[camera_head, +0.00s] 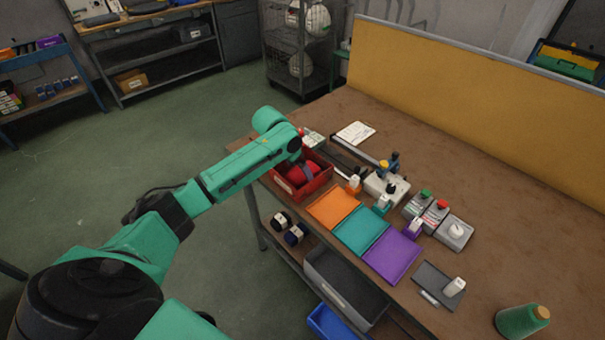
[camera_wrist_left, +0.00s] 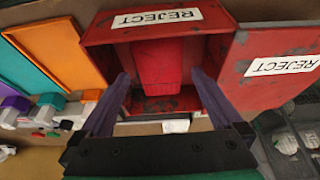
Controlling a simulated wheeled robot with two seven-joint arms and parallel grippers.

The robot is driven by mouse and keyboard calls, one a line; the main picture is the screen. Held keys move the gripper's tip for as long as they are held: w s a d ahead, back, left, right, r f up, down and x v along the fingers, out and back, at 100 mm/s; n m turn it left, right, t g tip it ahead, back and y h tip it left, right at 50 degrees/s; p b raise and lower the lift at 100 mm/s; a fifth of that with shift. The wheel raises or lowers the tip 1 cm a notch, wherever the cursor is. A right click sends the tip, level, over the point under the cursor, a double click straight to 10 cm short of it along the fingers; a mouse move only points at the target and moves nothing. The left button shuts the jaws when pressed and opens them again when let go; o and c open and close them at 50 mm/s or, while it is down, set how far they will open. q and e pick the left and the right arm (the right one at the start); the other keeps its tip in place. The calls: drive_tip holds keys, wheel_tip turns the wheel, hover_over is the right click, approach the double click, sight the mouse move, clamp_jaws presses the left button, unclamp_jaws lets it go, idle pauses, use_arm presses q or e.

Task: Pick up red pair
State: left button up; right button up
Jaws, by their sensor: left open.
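The red pair (camera_head: 296,176) lies inside the red bin (camera_head: 319,184) at the left edge of the table. In the left wrist view the red pair (camera_wrist_left: 157,65) is a bright red folded bundle in the red bin (camera_wrist_left: 95,38), which bears a REJECT label. My left gripper (camera_wrist_left: 165,95) is open, its two purplish fingers reaching toward the bin on either side of the red pair, with a gap between. In the head view my left gripper (camera_head: 306,172) is at the bin and partly hidden by the arm. My right gripper is out of view.
Orange (camera_head: 333,208), teal (camera_head: 360,231) and purple (camera_head: 391,256) mats lie beside the bin along the table's front edge. Small devices (camera_head: 388,187) stand behind them. Dark rolled pairs (camera_head: 294,235) sit on the shelf below. The back right of the table is clear.

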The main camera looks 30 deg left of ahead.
use_arm(q)
drive_tip(key=shift+x, duration=0.8)
drive_tip(key=shift+w+f, duration=0.15)
drive_tip(key=shift+f, duration=0.35)
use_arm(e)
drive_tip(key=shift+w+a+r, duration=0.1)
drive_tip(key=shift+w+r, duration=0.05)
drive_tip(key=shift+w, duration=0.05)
use_arm(q)
drive_tip(key=c, duration=1.3)
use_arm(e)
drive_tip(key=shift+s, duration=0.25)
use_arm(q)
drive_tip(key=shift+r, duration=0.1)
